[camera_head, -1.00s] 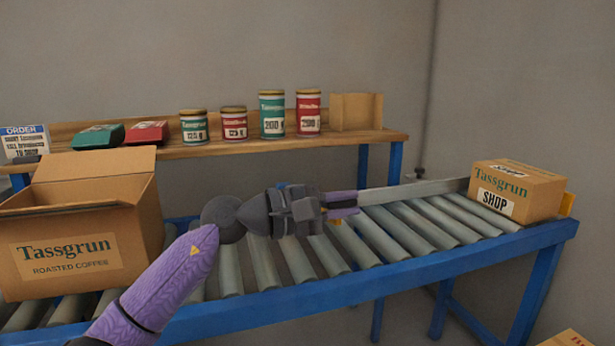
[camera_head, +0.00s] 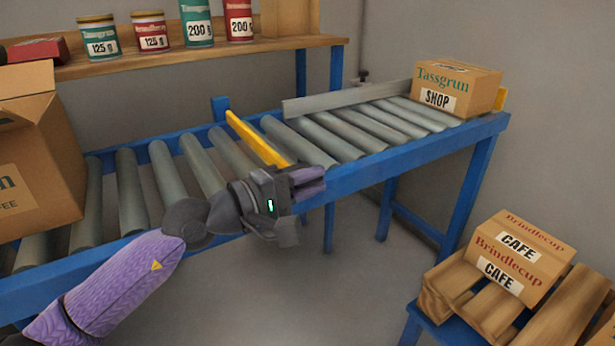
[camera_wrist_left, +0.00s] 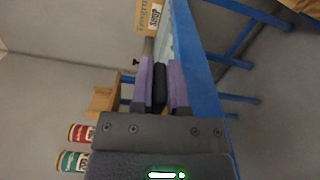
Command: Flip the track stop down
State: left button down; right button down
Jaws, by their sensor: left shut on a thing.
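The track stop (camera_head: 258,138) is a yellow bar slanting across the roller conveyor in the head view, from a blue post at the far rail towards the near rail. My left gripper (camera_head: 316,180) is at the near rail, at the bar's near end. In the left wrist view its purple fingers (camera_wrist_left: 161,70) are closed around a black piece (camera_wrist_left: 160,88), which looks like the stop's grip. The gripper body hides the bar's near end in the head view, so I cannot tell whether it touches the rail. My right gripper is not in view.
A SHOP carton (camera_head: 455,88) sits at the conveyor's far right end, beside a grey side guide (camera_head: 335,101). An open carton (camera_head: 40,150) stands on the rollers at left. A CAFE carton (camera_head: 520,255) rests on a pallet (camera_head: 455,290) at lower right. Tins line the back shelf (camera_head: 120,66).

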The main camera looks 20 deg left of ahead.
pick_arm(q)
jog(key=shift+f+g, duration=0.3)
jog(key=shift+f, duration=0.2)
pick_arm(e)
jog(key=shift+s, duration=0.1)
pick_arm(q)
jog(key=c, duration=0.6)
grip_release()
jog(key=shift+c, duration=0.2)
jog(key=shift+a, duration=0.1)
jog(key=shift+r, duration=0.1)
jog(key=b+v, duration=0.1)
jog(key=v, duration=0.8)
jog(key=shift+s+a, duration=0.2)
jog(key=shift+s, duration=0.15)
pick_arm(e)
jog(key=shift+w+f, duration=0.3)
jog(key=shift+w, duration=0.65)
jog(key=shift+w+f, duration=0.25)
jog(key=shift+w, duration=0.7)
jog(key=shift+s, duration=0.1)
